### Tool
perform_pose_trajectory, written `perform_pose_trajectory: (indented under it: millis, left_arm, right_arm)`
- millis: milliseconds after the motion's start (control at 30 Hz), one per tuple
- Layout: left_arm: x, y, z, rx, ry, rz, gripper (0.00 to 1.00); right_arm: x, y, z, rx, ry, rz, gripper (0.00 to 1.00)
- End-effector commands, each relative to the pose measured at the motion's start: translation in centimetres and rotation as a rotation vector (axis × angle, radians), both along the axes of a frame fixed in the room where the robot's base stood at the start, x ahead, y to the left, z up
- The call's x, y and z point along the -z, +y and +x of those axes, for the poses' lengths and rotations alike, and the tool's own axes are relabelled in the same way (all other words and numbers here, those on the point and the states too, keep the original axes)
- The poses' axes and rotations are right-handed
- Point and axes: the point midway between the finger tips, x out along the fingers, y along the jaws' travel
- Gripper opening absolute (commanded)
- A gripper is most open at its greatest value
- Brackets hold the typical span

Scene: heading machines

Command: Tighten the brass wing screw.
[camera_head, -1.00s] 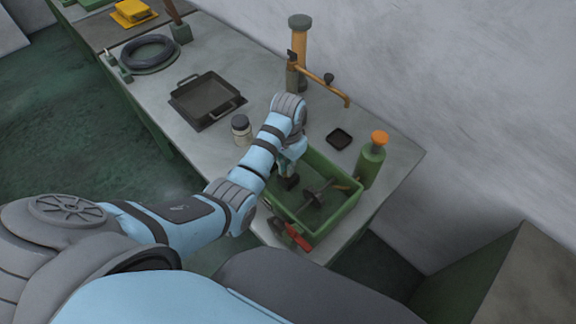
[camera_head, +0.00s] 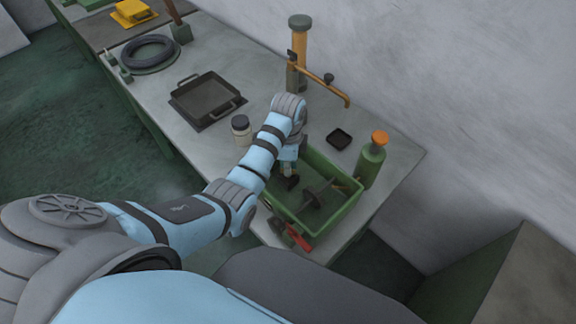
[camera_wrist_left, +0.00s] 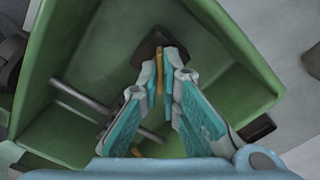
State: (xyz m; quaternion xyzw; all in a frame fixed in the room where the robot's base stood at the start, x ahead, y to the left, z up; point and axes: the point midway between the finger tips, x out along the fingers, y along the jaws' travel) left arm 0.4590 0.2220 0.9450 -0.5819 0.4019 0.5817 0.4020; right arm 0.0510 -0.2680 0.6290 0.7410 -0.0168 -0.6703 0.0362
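My left gripper (camera_wrist_left: 168,62) points down into the green crate (camera_head: 335,222). In the left wrist view its two fingers are drawn close together around a narrow brass piece, which looks like the brass wing screw (camera_wrist_left: 160,78). The fingers hide most of it. A dark block (camera_wrist_left: 152,46) lies just beyond the fingertips, on or near the crate floor. In the head view the wrist covers the screw, and the dark block (camera_head: 288,182) shows below the gripper. My right gripper is not in view.
Inside the crate lies a dark disc on a shaft (camera_head: 319,194). A red-handled tool (camera_head: 298,238) is at its front side. A green bottle with orange cap (camera_head: 371,160), a jar (camera_head: 241,130), a brass tap (camera_head: 325,80) and a black tray (camera_head: 206,97) stand around.

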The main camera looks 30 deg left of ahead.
Motion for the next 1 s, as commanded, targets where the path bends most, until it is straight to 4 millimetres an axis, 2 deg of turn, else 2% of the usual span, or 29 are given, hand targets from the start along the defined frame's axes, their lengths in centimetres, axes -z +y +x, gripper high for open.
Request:
perform_pose_trajectory:
  millis: [600, 1000]
  left_arm:
    - [0.01, -0.01, -0.01, 0.539, 0.0, 0.0, 0.0]
    - [0.02, -0.02, -0.02, 0.698, 0.0, 0.0, 0.0]
  right_arm:
    - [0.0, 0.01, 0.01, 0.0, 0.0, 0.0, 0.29]
    - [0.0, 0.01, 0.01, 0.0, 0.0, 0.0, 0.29]
